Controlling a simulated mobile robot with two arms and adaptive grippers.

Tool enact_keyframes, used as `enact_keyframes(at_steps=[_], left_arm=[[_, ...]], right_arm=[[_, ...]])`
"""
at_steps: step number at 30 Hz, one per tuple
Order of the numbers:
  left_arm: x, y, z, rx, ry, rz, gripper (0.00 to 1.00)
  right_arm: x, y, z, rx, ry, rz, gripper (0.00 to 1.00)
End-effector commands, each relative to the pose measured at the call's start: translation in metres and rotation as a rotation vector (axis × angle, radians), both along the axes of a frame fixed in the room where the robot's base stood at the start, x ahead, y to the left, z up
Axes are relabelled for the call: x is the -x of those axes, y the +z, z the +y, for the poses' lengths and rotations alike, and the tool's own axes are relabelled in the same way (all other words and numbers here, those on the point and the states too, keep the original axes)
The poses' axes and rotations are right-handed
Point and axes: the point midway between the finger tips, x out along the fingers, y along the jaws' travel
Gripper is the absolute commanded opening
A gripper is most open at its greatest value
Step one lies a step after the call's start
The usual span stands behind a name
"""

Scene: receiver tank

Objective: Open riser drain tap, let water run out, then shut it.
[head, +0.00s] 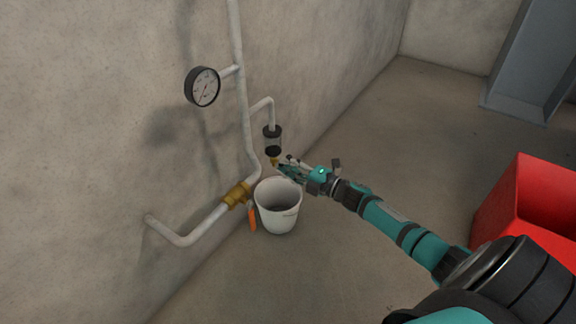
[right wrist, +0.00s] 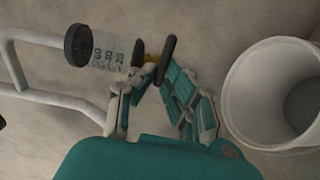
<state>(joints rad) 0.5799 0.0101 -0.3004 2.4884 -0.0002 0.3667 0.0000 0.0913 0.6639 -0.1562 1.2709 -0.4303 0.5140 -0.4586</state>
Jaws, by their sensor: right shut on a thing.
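The drain tap is a small brass fitting (head: 273,160) under a clear cup with a dark cap (head: 272,133), on a branch of the white riser pipe (head: 240,90). In the right wrist view the clear cup (right wrist: 108,48) has dark markings, and a dark lever (right wrist: 168,52) stands out beside the brass. My right gripper (head: 283,168) is at the tap; in its wrist view its fingers (right wrist: 153,76) are shut on the dark lever. A white bucket (head: 288,217) stands below the tap. I see no running water; the water level is unclear. My left gripper is out of view.
A round gauge (head: 203,87) sits on the riser. A brass valve (head: 237,195) with an orange handle (head: 252,219) is on the lower pipe, close left of the bucket. A red box (head: 525,200) stands at right. The floor behind my arm is clear.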

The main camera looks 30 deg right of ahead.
Motion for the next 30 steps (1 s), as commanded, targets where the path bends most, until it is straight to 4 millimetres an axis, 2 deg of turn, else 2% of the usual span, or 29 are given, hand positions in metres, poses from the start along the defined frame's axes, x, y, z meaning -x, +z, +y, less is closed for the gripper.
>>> enact_keyframes(at_steps=[20,21,25,30], left_arm=[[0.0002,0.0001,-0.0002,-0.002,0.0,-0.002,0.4],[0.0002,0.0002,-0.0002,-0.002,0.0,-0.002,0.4],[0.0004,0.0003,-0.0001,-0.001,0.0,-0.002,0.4],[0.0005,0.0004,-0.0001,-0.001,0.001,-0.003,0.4]], right_arm=[[0.0009,-0.0017,0.0011,0.059,0.003,-0.021,0.0],[0.0009,-0.0018,0.0011,0.059,0.003,-0.021,0.14],[0.0008,-0.0016,0.0008,0.058,0.002,-0.021,0.31],[0.0004,-0.0009,0.0004,0.057,0.001,-0.022,0.33]])
